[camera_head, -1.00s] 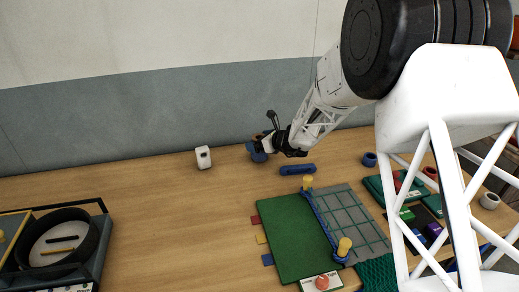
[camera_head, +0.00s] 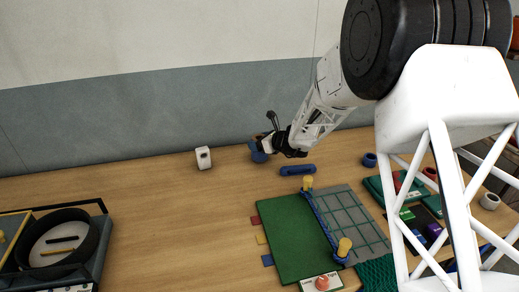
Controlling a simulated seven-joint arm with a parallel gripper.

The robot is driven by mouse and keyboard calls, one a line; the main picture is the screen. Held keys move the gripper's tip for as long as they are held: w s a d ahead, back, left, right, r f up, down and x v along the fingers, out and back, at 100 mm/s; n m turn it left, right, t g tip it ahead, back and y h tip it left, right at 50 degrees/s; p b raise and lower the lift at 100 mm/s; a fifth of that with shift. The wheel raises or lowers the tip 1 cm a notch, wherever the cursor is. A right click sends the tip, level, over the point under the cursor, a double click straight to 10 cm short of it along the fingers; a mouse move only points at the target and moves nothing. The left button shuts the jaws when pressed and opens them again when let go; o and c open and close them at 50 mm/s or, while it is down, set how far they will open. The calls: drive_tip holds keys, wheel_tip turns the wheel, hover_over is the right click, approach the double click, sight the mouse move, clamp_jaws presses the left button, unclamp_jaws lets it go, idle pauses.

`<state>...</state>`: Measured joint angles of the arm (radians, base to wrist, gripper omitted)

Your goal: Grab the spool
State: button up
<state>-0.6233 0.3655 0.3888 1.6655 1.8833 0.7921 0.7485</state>
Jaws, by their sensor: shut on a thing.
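A blue object (camera_head: 258,155), which looks like the spool, is at the back of the wooden table, at my gripper's tip. My gripper (camera_head: 264,145) reaches in from the right and is shut on it. The fingers and wrist hide part of the blue object. It is too small to tell whether it touches the table.
A white block-like item (camera_head: 203,158) stands to the left. A blue bar (camera_head: 297,170) lies to the right. In front is a green mat (camera_head: 290,235) with yellow posts (camera_head: 344,246). A round dark tray (camera_head: 88,247) is at far left. The left-centre table is clear.

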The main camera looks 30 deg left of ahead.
drive_tip(key=shift+r, duration=0.1)
drive_tip(key=shift+r, duration=0.8)
wheel_tip(320, 180, up, 2)
drive_tip(key=shift+r, duration=0.1)
drive_tip(key=s+d+r, duration=0.1)
drive_tip(key=s+d, duration=0.9)
drive_tip(key=s, duration=0.1)
drive_tip(key=shift+s+d, duration=0.35)
drive_tip(key=shift+s, duration=0.05)
